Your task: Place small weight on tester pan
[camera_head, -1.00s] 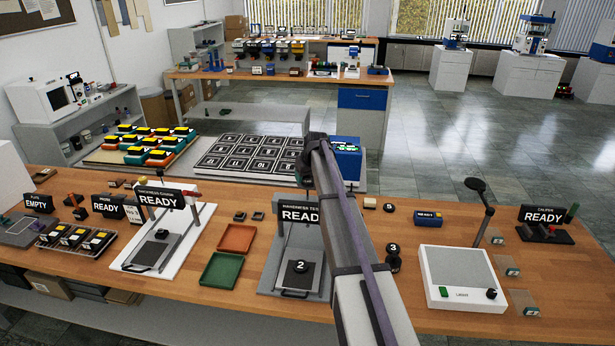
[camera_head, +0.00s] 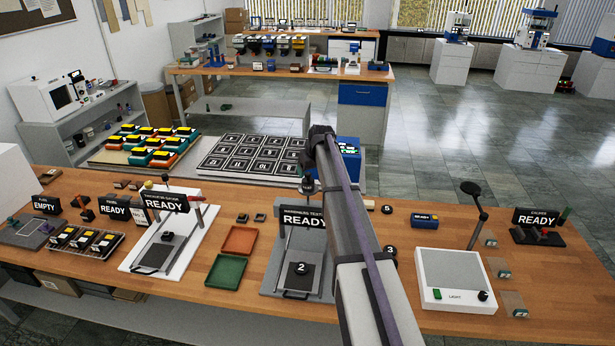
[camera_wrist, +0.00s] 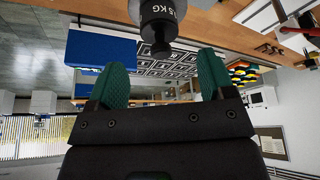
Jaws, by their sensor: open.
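My gripper (camera_wrist: 162,64) is open, with its two green fingers apart and nothing held between them in the wrist view. A dark cylindrical weight (camera_wrist: 160,18) with partly readable "KG" lettering and a knob stands just beyond the fingertips. The wrist picture is upside down, and the knob points back toward the gap. A dark weight (camera_head: 307,187) shows on top of the hardness tester (camera_head: 285,282), left of my arm. It looks like the same weight, resting on the tester pan, but the pan is mostly hidden. My fingers are hidden in the head view.
A disc marked 2 (camera_head: 301,268) lies on the tester's plate. Discs marked 3 (camera_head: 391,251) and 5 (camera_head: 387,208) are on the bench right of my arm. An orange tray (camera_head: 239,240), a green tray (camera_head: 226,271) and a light box (camera_head: 451,275) stand nearby.

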